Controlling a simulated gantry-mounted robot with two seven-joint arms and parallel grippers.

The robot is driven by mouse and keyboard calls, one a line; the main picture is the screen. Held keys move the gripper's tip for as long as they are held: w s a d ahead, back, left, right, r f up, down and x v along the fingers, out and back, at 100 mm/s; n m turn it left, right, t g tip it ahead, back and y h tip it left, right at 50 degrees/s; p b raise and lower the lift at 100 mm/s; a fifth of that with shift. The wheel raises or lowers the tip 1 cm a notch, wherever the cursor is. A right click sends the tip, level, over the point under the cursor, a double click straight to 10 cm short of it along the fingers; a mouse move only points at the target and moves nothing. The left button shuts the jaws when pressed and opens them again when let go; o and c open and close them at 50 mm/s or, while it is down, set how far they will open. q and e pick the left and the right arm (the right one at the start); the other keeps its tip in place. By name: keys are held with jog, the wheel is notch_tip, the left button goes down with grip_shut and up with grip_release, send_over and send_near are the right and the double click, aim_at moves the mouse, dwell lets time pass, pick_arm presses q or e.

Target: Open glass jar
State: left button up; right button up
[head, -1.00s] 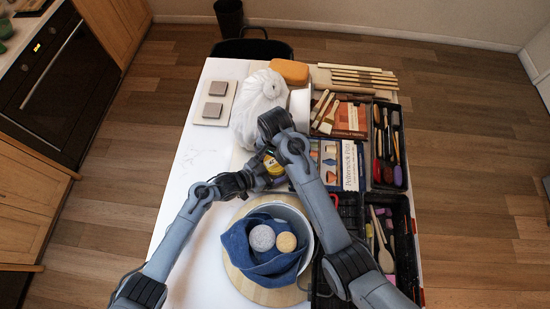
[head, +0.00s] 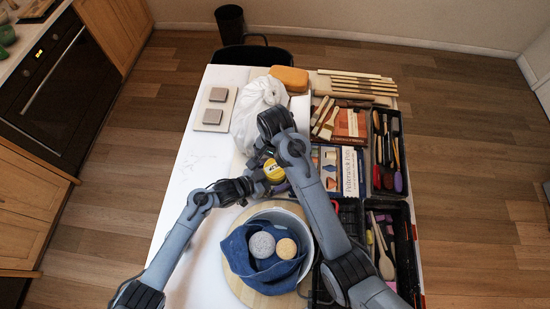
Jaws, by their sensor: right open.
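The glass jar (head: 283,187) stands on the table in the middle of the head view, mostly hidden by my grippers.
A bucket (head: 307,225) with a blue cloth (head: 245,262) and two round sponges stands on a round wooden board (head: 238,287) in front. A white bag (head: 258,108) is behind the jar.

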pick_arm(q)
jog(key=v, duration=1)
jog(key=shift+s+a, duration=0.15)
jog(key=shift+a, duration=0.05)
jog(key=shift+r, duration=0.1)
